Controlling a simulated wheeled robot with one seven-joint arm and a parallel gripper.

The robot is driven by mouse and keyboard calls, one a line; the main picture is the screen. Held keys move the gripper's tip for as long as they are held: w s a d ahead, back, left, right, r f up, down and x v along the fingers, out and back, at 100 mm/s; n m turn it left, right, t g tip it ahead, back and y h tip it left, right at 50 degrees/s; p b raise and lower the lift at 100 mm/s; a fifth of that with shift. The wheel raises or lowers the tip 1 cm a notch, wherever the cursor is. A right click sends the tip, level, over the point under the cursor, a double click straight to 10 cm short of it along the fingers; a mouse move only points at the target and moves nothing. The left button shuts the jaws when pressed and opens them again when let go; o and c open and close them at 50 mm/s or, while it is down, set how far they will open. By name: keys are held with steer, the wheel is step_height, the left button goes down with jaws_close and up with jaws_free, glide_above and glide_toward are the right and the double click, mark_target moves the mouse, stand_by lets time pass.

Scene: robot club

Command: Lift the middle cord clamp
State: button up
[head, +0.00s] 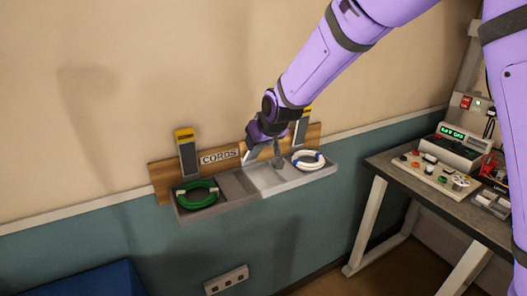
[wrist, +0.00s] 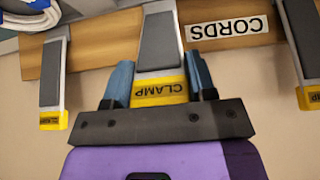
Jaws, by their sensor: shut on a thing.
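The middle cord clamp has a grey pad and a yellow end marked CLAMP (wrist: 160,92). In the wrist view it lies between the two blue fingers of my gripper (wrist: 160,76), which is shut on it near the yellow end. In the head view my gripper (head: 264,138) is at the wall rack and hides most of this clamp. The left clamp (head: 187,155) stands up behind a green coiled cord (head: 197,194). The right clamp (head: 301,130) is partly hidden by my arm, behind a white and blue coiled cord (head: 308,159). How far the middle clamp is raised is unclear.
The clamps are on a wooden board (head: 162,180) with a CORDS label (head: 219,157) above a grey tray (head: 240,203). A workbench (head: 460,207) with electronics stands at right. A wall socket strip (head: 226,280) is below the tray.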

steer(key=w+g, duration=0.1)
steer(key=w+a+r+g+h, duration=0.1)
steer(key=w+r+g, duration=0.1)
steer(key=shift+a+h, duration=0.35)
steer(key=shift+h, duration=0.05)
steer(key=shift+w+a+r, duration=0.15)
steer(key=shift+w+a, duration=0.25)
steer(key=shift+w, duration=0.35)
steer(key=o, duration=1.3)
steer(key=shift+c, duration=0.2)
steer(key=shift+r, duration=0.1)
steer(key=v, duration=1)
steer(key=shift+r, duration=0.25)
steer(key=shift+d, duration=0.15)
